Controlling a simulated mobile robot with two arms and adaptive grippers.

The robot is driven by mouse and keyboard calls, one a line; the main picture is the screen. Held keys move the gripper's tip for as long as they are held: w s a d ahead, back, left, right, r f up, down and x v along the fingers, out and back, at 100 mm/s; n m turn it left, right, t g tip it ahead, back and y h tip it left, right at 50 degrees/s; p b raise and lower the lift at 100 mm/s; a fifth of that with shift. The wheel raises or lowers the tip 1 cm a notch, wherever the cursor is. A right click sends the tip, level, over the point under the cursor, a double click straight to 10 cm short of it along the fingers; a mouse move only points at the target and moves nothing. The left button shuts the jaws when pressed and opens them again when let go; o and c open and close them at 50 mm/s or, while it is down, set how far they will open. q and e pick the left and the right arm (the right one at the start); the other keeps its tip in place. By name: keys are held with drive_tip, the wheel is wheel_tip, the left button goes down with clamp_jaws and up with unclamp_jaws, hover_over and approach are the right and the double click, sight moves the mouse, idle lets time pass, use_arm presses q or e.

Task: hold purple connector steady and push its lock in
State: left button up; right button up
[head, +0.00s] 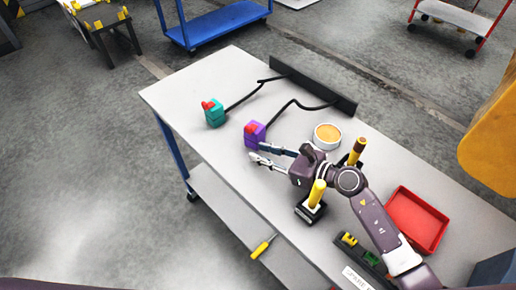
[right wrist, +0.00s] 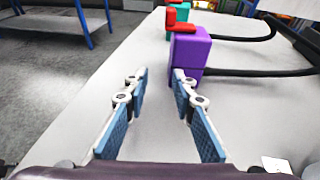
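The purple connector (head: 256,135) stands on the table with a red lock (head: 250,127) on its upper left side and a black cable leading to a dark panel. In the right wrist view the purple connector (right wrist: 189,52) is just ahead of the fingertips, with its red lock (right wrist: 173,22) at the top left. My right gripper (head: 252,150) is open and empty, close to the connector's near side; its fingers also show in the right wrist view (right wrist: 158,78). No contact with the connector is clear. My left gripper is not in view.
A teal connector (head: 214,115) with a red lock stands farther left on the table (head: 180,90). A dark panel (head: 310,86) runs along the back. A round tub (head: 327,136), yellow-handled tools (head: 316,195) and a red tray (head: 417,218) lie around my right arm.

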clamp_jaws()
drive_tip(key=shift+c, duration=2.2)
unclamp_jaws()
drive_tip(key=o, duration=1.5)
